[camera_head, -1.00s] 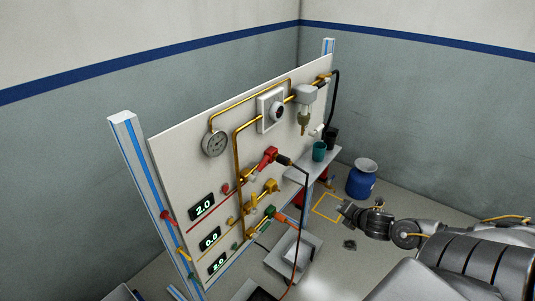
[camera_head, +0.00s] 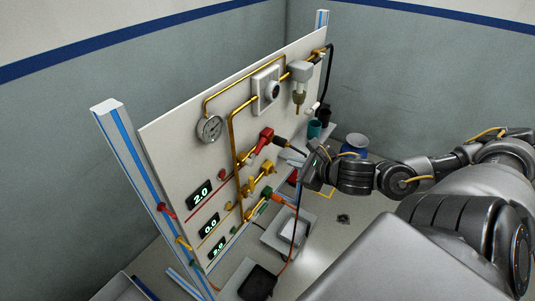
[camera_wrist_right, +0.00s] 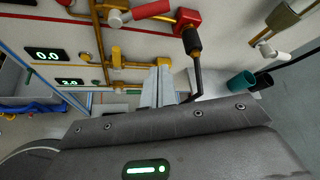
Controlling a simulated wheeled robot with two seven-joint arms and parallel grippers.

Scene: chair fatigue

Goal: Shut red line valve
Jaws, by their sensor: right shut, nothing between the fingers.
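The red line's fittings are on the white panel (camera_head: 165,130). A red handle and coupling (camera_head: 266,138) sit at the middle right of the panel, with a black-ended hose plugged in. In the right wrist view the red handle (camera_wrist_right: 150,10) lies along the top edge, beside a red block (camera_wrist_right: 187,20). My right gripper (camera_head: 306,163) is to the right of the red fitting and apart from it. In the wrist view its fingers (camera_wrist_right: 159,84) are together and empty, below the red handle, with yellow fittings (camera_wrist_right: 118,60) to their left. My left gripper is out of view.
The hose's black plug (camera_wrist_right: 192,42) sticks out near my fingers. Yellow and green-orange fittings sit lower on the panel. A gauge (camera_head: 210,128) and regulator (camera_head: 299,71) are above. A teal cup (camera_head: 314,129) and blue drum (camera_head: 355,144) stand to the right.

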